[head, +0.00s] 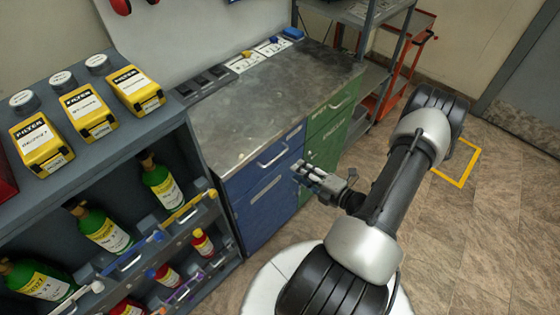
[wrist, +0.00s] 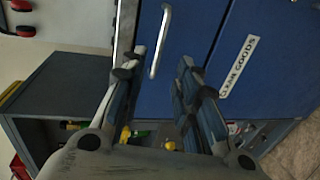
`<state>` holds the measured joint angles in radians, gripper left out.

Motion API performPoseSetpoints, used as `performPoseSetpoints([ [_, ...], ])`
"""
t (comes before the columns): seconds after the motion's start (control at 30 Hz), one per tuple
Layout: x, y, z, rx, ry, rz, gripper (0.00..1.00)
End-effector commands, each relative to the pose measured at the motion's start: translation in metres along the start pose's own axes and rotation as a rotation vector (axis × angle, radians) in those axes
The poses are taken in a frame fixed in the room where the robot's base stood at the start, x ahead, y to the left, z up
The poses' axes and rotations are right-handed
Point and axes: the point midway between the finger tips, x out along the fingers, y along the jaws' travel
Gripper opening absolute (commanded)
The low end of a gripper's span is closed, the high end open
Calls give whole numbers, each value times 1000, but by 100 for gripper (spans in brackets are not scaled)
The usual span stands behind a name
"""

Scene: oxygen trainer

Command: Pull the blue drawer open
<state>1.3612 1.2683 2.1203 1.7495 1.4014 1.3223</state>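The blue drawer (head: 248,174) is at the top of the blue cabinet column, under the metal worktop, and looks closed. Its silver bar handle (head: 273,156) runs along its front. My gripper (head: 299,170) is in front of the blue cabinet, to the right of and a little below the handle in the head view. In the wrist view my gripper (wrist: 163,62) is open, with nothing between its fingers. There the handle (wrist: 160,42) lies ahead of the gap between the fingertips, and the drawer front (wrist: 192,25) is behind it. The handle looks apart from the fingers.
A lower blue door (wrist: 262,55) carries a white label. Green drawers (head: 330,115) with a handle stand to the right. An open shelf (head: 185,118) with green bottles and yellow filter boxes stands at left. Free floor (head: 490,225) lies to the right.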

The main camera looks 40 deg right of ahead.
Motion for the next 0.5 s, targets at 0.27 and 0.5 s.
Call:
performPoseSetpoints([
  [0.27,62,-2,-2,-5,6,0,29],
  [0.5,94,-1,-1,-4,3,0,29],
])
